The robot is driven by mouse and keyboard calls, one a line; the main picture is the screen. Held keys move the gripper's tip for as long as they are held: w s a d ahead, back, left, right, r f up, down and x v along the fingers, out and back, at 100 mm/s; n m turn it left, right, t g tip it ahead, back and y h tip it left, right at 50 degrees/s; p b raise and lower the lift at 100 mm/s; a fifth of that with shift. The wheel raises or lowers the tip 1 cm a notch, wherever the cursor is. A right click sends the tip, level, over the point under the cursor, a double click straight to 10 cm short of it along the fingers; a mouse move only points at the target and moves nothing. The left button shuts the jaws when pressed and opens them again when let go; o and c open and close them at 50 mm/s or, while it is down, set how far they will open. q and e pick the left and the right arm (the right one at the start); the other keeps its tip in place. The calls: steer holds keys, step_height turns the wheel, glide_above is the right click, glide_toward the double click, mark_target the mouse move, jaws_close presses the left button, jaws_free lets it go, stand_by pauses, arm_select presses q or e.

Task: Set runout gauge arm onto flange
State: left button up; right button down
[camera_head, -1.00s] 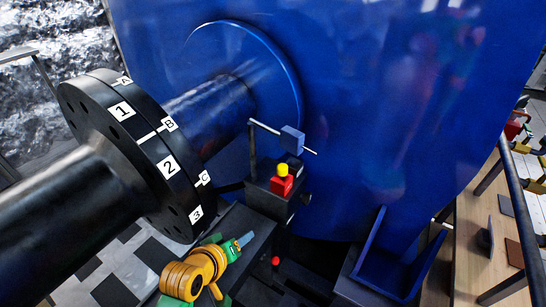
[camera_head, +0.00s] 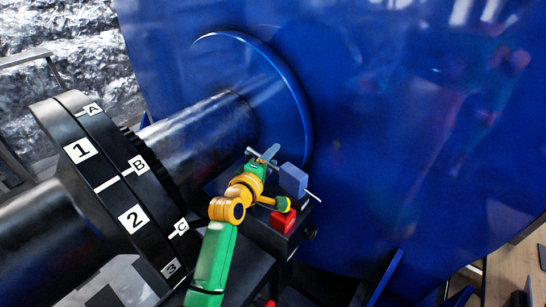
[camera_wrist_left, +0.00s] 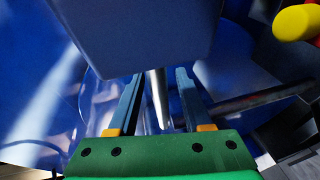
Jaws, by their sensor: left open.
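The runout gauge arm is a thin grey rod (camera_head: 314,196) carrying a blue block (camera_head: 293,180), on a dark stand beside the shaft. The black flange (camera_head: 108,190) at left has white labels 1, 2, 3 and A, B, C on its rim. My left gripper (camera_head: 268,154) is at the gauge arm, just left of the blue block, and hides part of the rod. In the left wrist view its two fingers (camera_wrist_left: 158,82) are apart, with a grey rod (camera_wrist_left: 159,100) showing between them. The blue block (camera_wrist_left: 140,30) looms above them there. My right gripper is not seen.
A red base (camera_head: 283,222) with a yellow knob sits close to my left wrist on the dark stand; the knob (camera_wrist_left: 297,22) also shows in the left wrist view. The large blue housing (camera_head: 400,120) fills the back and right. The shaft (camera_head: 205,135) runs from flange to housing.

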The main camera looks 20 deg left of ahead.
arm_select(q)
steer(key=shift+w+f, duration=0.2)
steer(key=shift+w, duration=0.35)
steer(key=shift+s+r, duration=0.15)
steer(key=shift+s, duration=0.1)
steer(key=shift+c, duration=0.6)
steer(key=shift+s, duration=0.1)
jaws_close()
steer(key=shift+r, duration=0.15)
